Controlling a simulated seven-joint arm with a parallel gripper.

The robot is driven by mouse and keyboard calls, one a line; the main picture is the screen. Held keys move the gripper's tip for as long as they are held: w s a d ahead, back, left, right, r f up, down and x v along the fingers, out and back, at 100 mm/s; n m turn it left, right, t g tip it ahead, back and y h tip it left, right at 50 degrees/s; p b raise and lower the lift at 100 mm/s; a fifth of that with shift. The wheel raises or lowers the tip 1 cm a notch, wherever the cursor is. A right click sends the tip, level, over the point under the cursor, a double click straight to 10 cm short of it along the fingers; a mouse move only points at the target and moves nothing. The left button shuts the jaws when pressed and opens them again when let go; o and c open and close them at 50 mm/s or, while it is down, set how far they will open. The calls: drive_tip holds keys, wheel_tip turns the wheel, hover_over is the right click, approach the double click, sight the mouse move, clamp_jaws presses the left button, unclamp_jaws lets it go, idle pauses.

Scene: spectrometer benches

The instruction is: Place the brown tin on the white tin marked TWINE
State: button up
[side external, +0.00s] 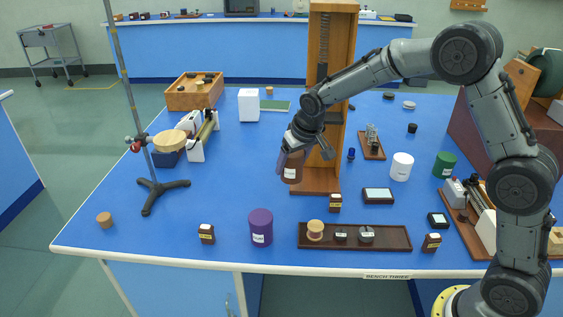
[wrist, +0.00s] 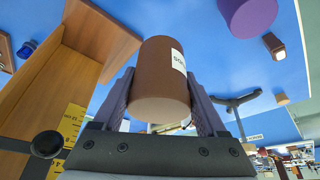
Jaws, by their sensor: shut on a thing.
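My gripper (side external: 293,158) is shut on the brown tin (side external: 292,174), which has a white label. In the wrist view the brown tin (wrist: 160,85) sits between both fingers, with part of its label showing on its right side. In the side view it appears beside the wooden upright, overlapping the left of its base; its height above the bench is hard to tell. A white tin (side external: 401,168) stands upright on the bench to the right, apart from my gripper. Its label is too small to read, and its top looks bare.
The tall wooden upright (side external: 330,180) stands close beside my gripper. A green tin (side external: 444,165) is right of the white tin. A small dark-framed panel (side external: 378,196) and a dark board with brass parts (side external: 371,149) lie nearby. A purple tin (side external: 261,227) and a long tray (side external: 390,243) are in front.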

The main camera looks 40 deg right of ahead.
drive_tip(key=shift+s+r, duration=0.25)
drive_tip(key=shift+s, duration=0.25)
drive_tip(key=shift+s+f, duration=0.2)
drive_tip(key=shift+s, duration=0.1)
drive_tip(key=s+d+r+m+h, duration=0.1)
drive_tip(key=s+d+r+m, duration=0.15)
drive_tip(key=s+d, duration=0.6)
drive_tip(key=s+d+r+m+g+h, duration=0.1)
drive_tip(key=s+d+r+m, duration=0.3)
drive_tip(key=d, duration=0.7)
drive_tip(key=s+d+r+m+h, duration=0.1)
drive_tip(key=s+d+r, duration=0.1)
drive_tip(key=s+d, duration=0.7)
approach(402, 154)
drive_tip(key=shift+w+d+f, duration=0.3)
drive_tip(key=shift+w+d, duration=0.3)
drive_tip(key=shift+d, duration=0.1)
drive_tip(key=shift+f, duration=1.55)
drive_tip(key=shift+f, duration=0.1)
